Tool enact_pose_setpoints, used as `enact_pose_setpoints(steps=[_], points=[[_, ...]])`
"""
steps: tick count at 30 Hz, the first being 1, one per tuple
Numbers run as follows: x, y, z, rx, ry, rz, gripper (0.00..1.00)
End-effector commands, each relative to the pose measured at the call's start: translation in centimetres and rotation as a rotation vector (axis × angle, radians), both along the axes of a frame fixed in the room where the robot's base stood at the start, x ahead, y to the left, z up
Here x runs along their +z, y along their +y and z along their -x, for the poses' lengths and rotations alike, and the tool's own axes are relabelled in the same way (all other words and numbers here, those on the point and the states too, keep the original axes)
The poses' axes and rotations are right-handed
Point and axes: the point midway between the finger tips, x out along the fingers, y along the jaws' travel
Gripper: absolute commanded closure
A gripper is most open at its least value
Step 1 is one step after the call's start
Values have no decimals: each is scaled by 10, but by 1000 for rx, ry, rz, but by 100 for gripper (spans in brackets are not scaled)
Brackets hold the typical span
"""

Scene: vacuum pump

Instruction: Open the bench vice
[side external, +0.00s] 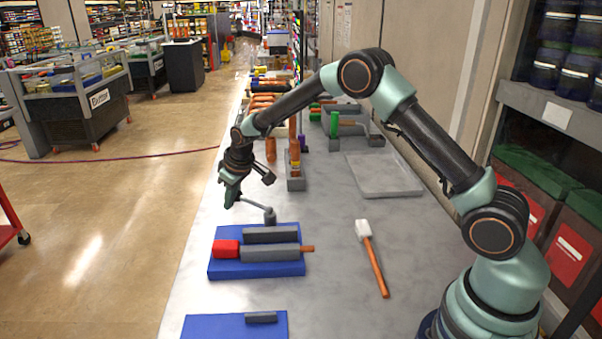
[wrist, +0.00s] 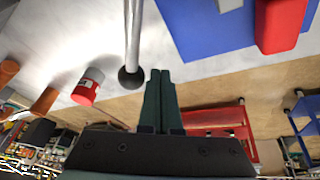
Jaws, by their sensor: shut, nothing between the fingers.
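The bench vice, as I take it, has a blue base (side external: 257,270) with two parallel grey jaw bars (side external: 270,254), a red block (side external: 226,249) at the left and an orange tip at the right. A grey lever (side external: 256,205) runs left from a small post behind it. In the wrist view the lever is a grey rod (wrist: 133,35) ending in a black ball (wrist: 131,78). My gripper (side external: 230,203) is shut and empty near the lever's free end. In the wrist view its fingertips (wrist: 160,73) sit just right of the ball; contact cannot be told.
A white-headed mallet (side external: 370,255) lies right of the vice. Another blue plate (side external: 235,325) is in front. A grey tray (side external: 383,175) and several tools stand further back. The bench between vice and mallet is clear.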

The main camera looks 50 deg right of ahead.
Motion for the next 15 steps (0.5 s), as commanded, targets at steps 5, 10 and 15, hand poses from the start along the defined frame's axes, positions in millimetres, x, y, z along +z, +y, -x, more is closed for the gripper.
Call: enact_pose_setpoints(steps=[5, 10, 15], points=[[-6, 0, 0, 0, 1, 0, 100], [-7, 0, 0, 0, 1, 0, 100], [-7, 0, 0, 0, 0, 0, 100]])
